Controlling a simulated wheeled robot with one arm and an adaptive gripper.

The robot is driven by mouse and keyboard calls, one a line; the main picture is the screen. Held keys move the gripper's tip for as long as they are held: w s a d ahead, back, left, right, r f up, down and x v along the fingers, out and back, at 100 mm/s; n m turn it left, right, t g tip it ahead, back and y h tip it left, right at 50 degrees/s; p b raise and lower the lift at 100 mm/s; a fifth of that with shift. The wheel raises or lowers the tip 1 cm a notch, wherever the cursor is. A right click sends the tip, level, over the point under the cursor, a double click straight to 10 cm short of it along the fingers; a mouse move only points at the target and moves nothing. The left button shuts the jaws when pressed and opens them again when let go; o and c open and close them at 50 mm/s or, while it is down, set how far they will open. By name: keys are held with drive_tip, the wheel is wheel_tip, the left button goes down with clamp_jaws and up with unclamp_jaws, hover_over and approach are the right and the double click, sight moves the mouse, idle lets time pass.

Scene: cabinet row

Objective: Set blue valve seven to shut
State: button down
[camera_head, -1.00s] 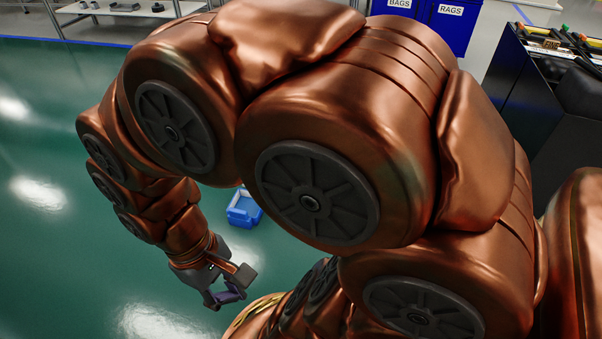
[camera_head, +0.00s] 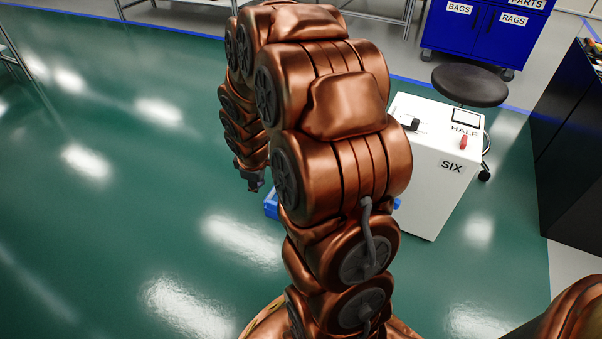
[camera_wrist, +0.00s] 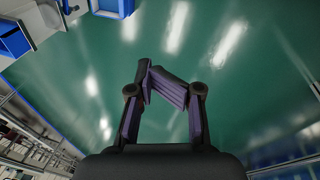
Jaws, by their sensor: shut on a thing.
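No blue valve and no label reading seven shows in either current view. My gripper (camera_head: 254,185) is small in the head view, hanging over green floor to the left of my arm. In the wrist view my gripper (camera_wrist: 148,72) has its purple-padded fingers bent together, with the tips meeting askew. I make out no separate object between them.
A white cabinet (camera_head: 425,195) labelled SIX carries a HALF sign, a red handle (camera_head: 464,142) and a black knob (camera_head: 410,125). A blue item (camera_head: 271,204) is partly hidden by my arm. A stool (camera_head: 470,84) stands behind. Left floor is clear.

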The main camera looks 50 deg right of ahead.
drive_tip(key=w+d+f+n+t, duration=0.3)
drive_tip(key=w+d+f+t, duration=0.15)
drive_tip(key=d+f, duration=0.4)
drive_tip(key=w+d+f+n+t, duration=0.35)
drive_tip(key=w+d+f, duration=0.25)
drive_tip(key=d+f, duration=0.25)
drive_tip(key=s+d+f+n+t+h, duration=0.1)
drive_tip(key=s+d+f+n+t, duration=0.1)
drive_tip(key=s+d+f+t, duration=0.3)
drive_tip(key=s+f+n+t+h, duration=0.1)
drive_tip(key=s+f+t, duration=0.15)
drive_tip(key=s, duration=0.45)
drive_tip(key=d+b+x, duration=0.1)
drive_tip(key=b+x, duration=0.2)
drive_tip(key=x, duration=0.3)
drive_tip(key=d+b+x, duration=0.2)
drive_tip(key=b+x, duration=0.1)
drive_tip(key=x, duration=0.4)
drive_tip(key=shift+s, duration=0.3)
